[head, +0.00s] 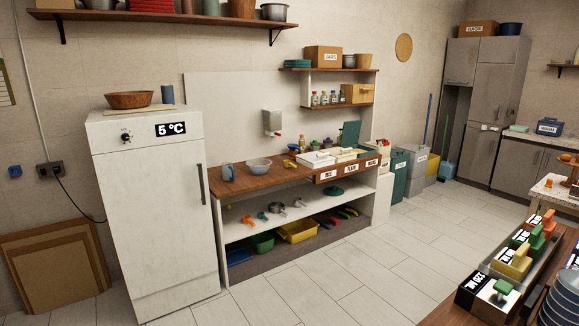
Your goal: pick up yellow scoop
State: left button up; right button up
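A yellow block-shaped item with a raised handle (513,262) sits in a long metal holder (488,282) on the wooden table at the lower right. It may be the yellow scoop, but its shape is too small to be sure. Green items (503,288) and an orange item (546,222) stand in the same row, each beside a black tag with white print. A small yellow object (301,145) also stands at the back of the far wooden counter; I cannot tell what it is. Neither of my grippers is in view.
A stack of dark plates (563,303) stands right of the holder. A white fridge (150,200) and the wooden counter (240,176) line the back wall. Below it, a shelf (240,236) holds utensils and a yellow bin (298,232). The tiled floor (340,275) between is clear.

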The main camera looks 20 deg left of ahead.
aim_at(287, 163)
jog(key=k+j, duration=0.1)
jog(key=j, duration=1.15)
jog(key=i+j, duration=0.15)
jog(key=j, duration=0.2)
jog(key=i+j, duration=0.35)
jog(key=j, duration=0.3)
jog(key=i+j, duration=0.15)
jog(key=j, duration=0.2)
jog(key=i+j, duration=0.2)
jog(key=i, duration=1.1)
jog(key=i+j+z, duration=0.1)
jog(key=i, duration=1)
jog(key=i+l, duration=0.1)
jog(key=i, duration=1.55)
